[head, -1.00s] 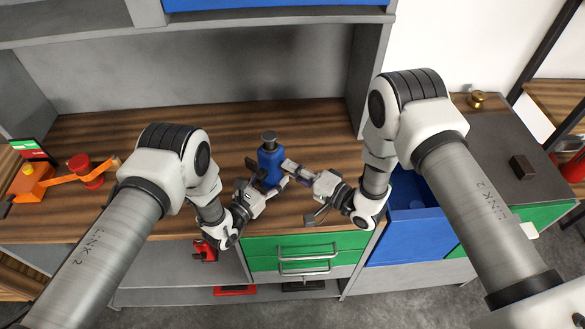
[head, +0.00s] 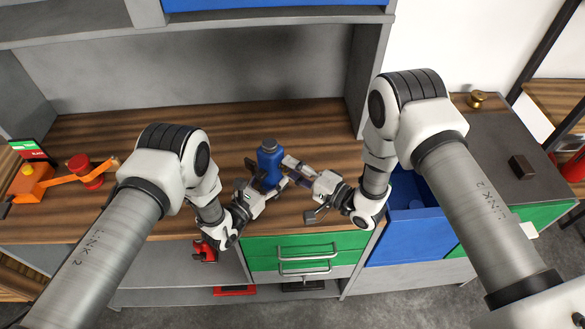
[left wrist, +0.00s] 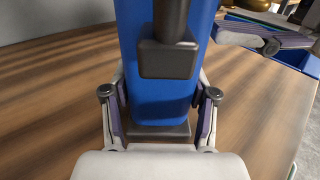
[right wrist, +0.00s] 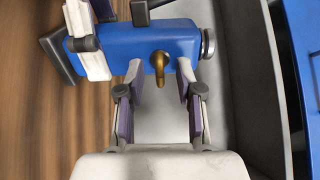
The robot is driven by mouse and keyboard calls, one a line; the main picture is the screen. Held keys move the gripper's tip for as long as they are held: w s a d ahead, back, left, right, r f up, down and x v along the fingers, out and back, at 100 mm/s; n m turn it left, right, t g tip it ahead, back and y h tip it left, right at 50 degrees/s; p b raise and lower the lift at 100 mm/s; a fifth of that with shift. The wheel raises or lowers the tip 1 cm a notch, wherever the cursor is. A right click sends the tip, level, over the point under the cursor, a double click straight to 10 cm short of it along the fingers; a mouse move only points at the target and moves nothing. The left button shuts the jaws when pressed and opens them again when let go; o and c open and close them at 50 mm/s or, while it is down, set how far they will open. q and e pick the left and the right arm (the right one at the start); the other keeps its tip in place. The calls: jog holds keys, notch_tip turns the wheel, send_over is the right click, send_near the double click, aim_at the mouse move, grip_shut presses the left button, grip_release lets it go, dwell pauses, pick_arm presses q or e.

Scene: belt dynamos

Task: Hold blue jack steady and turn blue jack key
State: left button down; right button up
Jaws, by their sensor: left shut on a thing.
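The blue jack (head: 270,163) stands upright on the wooden worktop. My left gripper (head: 265,187) is shut on its lower body, one finger on each side, also seen in the left wrist view (left wrist: 160,112). A dark block on a post (left wrist: 168,57) sticks out from the jack towards that camera. The brass jack key (right wrist: 158,66) shows on the jack's side in the right wrist view. My right gripper (right wrist: 160,82) is open, its fingertips on either side of the key and apart from it. The jack's grey top disc (right wrist: 208,43) is close to the blue body.
An orange device (head: 32,184) with a red drum (head: 84,172) stands at the left of the worktop. Green drawers (head: 305,245) are below the front edge. An open blue drawer (head: 415,235) is at the right. The worktop behind the jack is clear.

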jog(key=v, duration=1.2)
pick_arm(q)
jog(key=shift+c, duration=1.2)
grip_release()
jog(key=shift+w, duration=0.1)
